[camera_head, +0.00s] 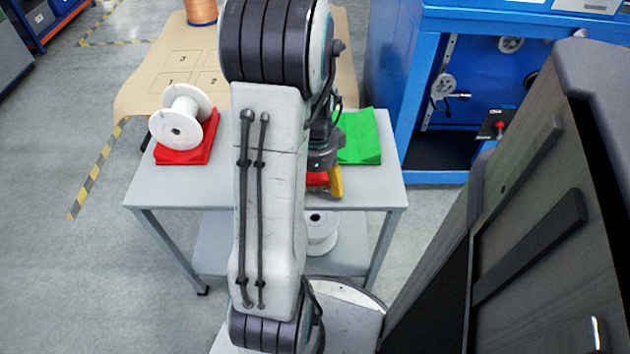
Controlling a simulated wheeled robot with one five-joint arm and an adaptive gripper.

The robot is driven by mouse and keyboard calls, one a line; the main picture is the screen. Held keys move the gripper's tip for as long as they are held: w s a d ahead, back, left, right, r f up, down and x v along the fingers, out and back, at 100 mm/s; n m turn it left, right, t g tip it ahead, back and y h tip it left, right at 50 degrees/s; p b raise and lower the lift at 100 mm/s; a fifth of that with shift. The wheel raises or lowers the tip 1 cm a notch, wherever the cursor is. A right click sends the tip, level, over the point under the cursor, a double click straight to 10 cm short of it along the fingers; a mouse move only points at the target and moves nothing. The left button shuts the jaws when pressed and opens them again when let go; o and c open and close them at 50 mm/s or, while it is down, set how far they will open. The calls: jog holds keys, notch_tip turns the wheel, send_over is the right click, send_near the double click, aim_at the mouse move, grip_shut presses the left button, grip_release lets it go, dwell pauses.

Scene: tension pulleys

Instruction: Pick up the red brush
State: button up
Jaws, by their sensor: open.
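My gripper (327,165) is over the front right part of the grey table, partly hidden behind my arm. It is open. A yellow piece at its lower end looks like one of its fingers; the other finger is hidden. A small red thing (316,179), perhaps the red brush, shows on the table just left of the yellow piece. Most of it is hidden by my arm and gripper, so I cannot tell its full shape or whether the gripper touches it.
A white spool (183,117) rests on a red block (187,150) at the table's left. A green block (359,137) lies right of my gripper. Another white spool (320,234) is on the lower shelf. A blue cabinet (405,80) stands behind right. The table's (175,185) front left is clear.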

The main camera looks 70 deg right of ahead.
aim_at(318, 176)
jog(key=shift+o, duration=0.2)
jog(key=c, duration=1.3)
jog(key=shift+r+p, duration=0.4)
jog(key=shift+r, duration=0.45)
jog(key=r, duration=0.1)
jog(key=r+p, duration=0.1)
jog(key=r, duration=0.1)
jog(key=shift+s+d+r+p, duration=0.15)
jog(key=shift+s+d+p, duration=0.15)
jog(key=shift+d, duration=0.1)
jog(key=shift+c, duration=0.2)
jog(key=s+d+r+p, duration=0.3)
jog(key=s+d+r, duration=0.2)
jog(key=d, duration=0.4)
jog(key=shift+d+r, duration=0.2)
jog(key=shift+r, duration=0.3)
jog(key=shift+s, duration=0.1)
